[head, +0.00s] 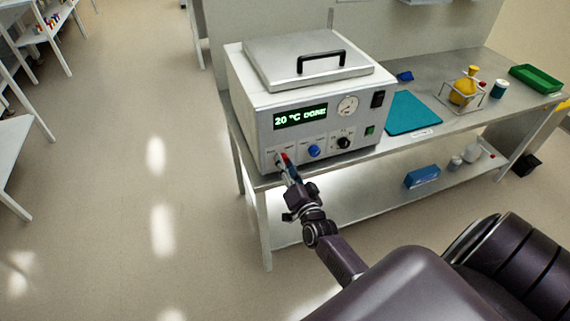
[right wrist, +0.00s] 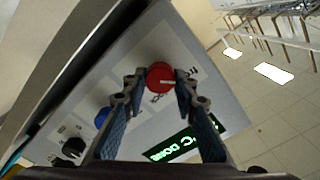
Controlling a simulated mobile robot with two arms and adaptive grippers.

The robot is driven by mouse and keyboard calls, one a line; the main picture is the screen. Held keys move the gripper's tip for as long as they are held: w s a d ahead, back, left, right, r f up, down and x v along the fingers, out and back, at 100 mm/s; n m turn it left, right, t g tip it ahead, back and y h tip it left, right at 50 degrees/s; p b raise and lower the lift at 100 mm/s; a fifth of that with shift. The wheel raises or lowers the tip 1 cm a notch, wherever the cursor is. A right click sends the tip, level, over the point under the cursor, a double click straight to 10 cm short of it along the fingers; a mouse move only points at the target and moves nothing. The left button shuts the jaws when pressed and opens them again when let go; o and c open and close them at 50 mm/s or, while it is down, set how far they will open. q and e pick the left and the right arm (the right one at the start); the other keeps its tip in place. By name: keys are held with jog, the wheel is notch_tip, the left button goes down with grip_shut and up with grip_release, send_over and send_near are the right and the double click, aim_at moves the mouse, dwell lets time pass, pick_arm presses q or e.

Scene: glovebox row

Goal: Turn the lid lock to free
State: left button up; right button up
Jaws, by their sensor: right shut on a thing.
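The lid lock is a red knob (right wrist: 161,71) on the front panel of a white box-shaped machine (head: 263,136). In the head view the knob (head: 284,157) shows at the panel's lower left, partly hidden by my right gripper (head: 286,166). In the right wrist view my right gripper (right wrist: 160,82) has one fingertip on each side of the knob and is shut on it. The metal lid (head: 290,60) with a black handle is down. My left gripper is out of view.
The display (head: 300,116) reads 20 °C DONE. A blue knob (head: 314,151) and a black knob (head: 343,142) sit right of the lock. A teal mat (head: 412,113), a yellow flask (head: 463,91) and a green tray (head: 537,78) are on the bench.

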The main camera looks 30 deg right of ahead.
jog(key=o, duration=1.2)
jog(key=shift+c, duration=0.2)
jog(key=shift+s, duration=0.15)
jog(key=v, duration=1.2)
jog(key=shift+f, duration=0.2)
